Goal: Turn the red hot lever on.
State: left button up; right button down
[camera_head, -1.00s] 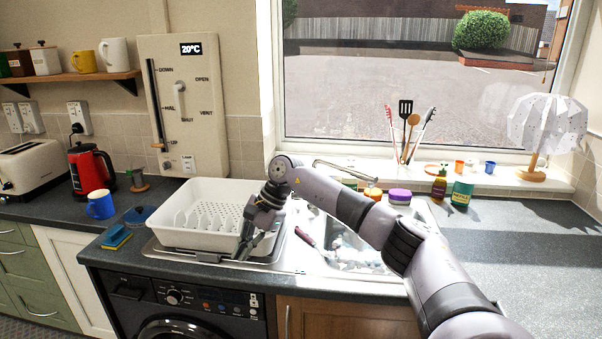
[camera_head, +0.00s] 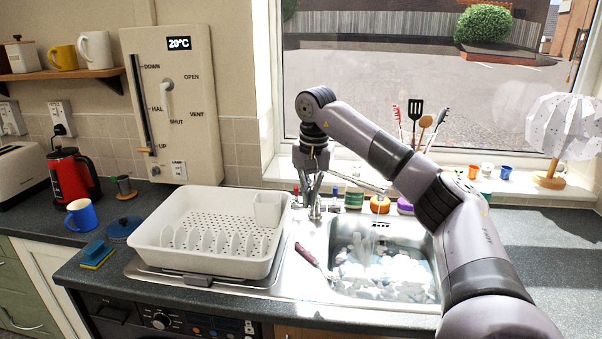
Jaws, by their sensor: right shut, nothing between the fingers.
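A small red upright piece (camera_head: 296,189), which looks like the red hot lever, stands at the back of the sink, just left of my right gripper. Its exact angle is too small to tell. A small blue piece (camera_head: 335,191) shows on the gripper's other side. The metal tap spout (camera_head: 352,181) runs rightward behind the sink, its base partly hidden by my fingers. My right gripper (camera_head: 314,205) points down between the red and blue pieces, shut and empty. Whether it touches the tap or the lever I cannot tell. My left gripper is out of view.
A white dish rack (camera_head: 150,240) stands left of the sink. The basin (camera_head: 385,285) holds foam, and a red-handled brush (camera_head: 312,257) lies on its left edge. Several containers, including an orange-topped one (camera_head: 380,205), stand right of the tap. The right worktop (camera_head: 545,250) is clear.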

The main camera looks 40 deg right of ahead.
aim_at(296, 204)
jog(key=i+l, duration=0.4)
jog(key=l, duration=0.15)
jog(key=i+l, duration=0.4)
jog(key=l, duration=0.15)
